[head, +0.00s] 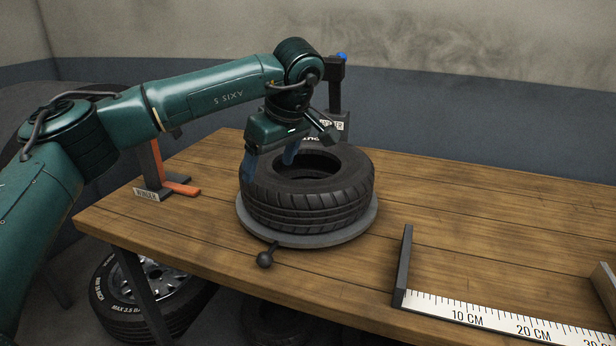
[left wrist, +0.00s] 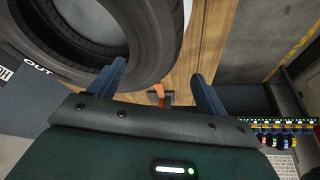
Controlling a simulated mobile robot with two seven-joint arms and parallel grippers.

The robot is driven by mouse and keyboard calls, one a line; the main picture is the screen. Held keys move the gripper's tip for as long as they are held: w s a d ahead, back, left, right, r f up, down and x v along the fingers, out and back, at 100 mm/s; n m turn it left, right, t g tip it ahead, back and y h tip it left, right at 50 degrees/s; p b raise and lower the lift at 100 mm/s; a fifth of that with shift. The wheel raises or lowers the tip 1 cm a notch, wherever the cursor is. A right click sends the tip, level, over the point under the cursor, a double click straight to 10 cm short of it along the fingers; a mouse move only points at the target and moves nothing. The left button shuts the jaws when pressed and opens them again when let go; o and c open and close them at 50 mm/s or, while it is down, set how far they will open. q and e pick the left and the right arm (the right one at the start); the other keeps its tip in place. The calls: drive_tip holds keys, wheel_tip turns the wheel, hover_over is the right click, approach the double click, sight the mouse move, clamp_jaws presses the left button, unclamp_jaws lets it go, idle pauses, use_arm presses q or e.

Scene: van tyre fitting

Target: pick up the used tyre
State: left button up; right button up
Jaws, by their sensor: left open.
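The used tyre (head: 310,207) is black and lies flat on a round grey turntable (head: 250,228) on the wooden table. Part of it also shows at the upper left of the left wrist view (left wrist: 158,50). My left gripper (head: 269,162) is open and points down at the tyre's left side. In the head view one finger is by the tyre's outer left edge and the other is near its central hole. The wall lies at least partly between them; I cannot tell whether either finger touches it. My right gripper is not in view.
A ball-ended lever (head: 265,259) sticks out in front of the turntable. A labelled stand with orange feet (head: 152,168) is at left, and a blue-topped post (head: 335,85) is behind. A measuring strip (head: 500,318) with upright stops lies at front right. A wheel (head: 150,290) is below the table.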

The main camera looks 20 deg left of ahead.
sight(266, 180)
use_arm(q)
drive_tip(key=x, duration=0.8)
drive_tip(key=shift+w+f, duration=0.1)
drive_tip(key=shift+f, duration=0.05)
drive_tip(key=c, duration=1.6)
drive_tip(key=shift+w, duration=0.1)
drive_tip(key=shift+c, duration=0.2)
